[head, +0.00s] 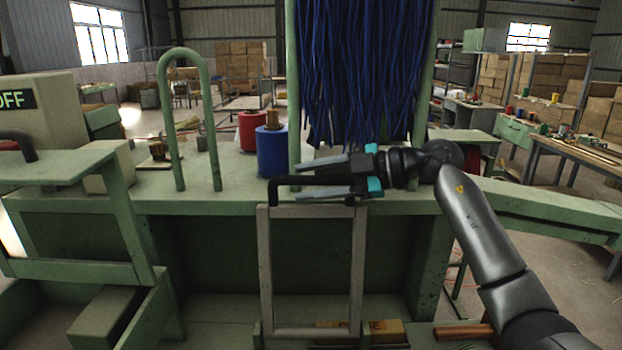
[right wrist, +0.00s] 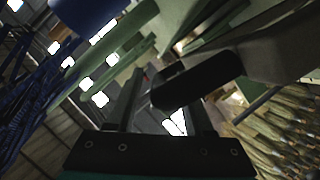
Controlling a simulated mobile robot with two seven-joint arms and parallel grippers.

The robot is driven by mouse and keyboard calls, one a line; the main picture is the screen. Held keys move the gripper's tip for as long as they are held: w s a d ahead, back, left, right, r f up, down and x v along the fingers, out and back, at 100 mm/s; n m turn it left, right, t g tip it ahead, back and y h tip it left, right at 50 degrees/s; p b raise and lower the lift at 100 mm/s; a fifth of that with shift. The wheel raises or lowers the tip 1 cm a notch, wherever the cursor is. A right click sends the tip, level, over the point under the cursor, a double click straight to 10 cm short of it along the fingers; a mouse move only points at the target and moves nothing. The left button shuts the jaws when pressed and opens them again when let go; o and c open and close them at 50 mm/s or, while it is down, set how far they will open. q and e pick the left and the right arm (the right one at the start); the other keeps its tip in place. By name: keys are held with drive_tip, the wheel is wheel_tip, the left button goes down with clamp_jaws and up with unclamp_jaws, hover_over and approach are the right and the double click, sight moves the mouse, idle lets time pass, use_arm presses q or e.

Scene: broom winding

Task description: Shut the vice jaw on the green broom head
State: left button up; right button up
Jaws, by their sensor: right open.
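My right gripper (head: 299,182) reaches in from the right in the head view, with its fingers pointing left. It is open, one finger above and one below a black bar handle (head: 283,182). The handle also shows between the fingers in the right wrist view (right wrist: 197,82). I cannot tell whether either finger touches it. The handle tops an upright grey frame (head: 263,265) at the front of the green bench. I cannot make out the vice jaw or the green broom head for certain. My left gripper is not in view.
Long blue bristles (head: 362,70) hang behind my right gripper between green posts. A blue spool (head: 272,152) and a red spool (head: 252,132) stand on the bench (head: 232,172). A green arch (head: 165,120) rises to their left.

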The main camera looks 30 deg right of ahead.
clamp_jaws()
idle(0.4)
idle(1.1)
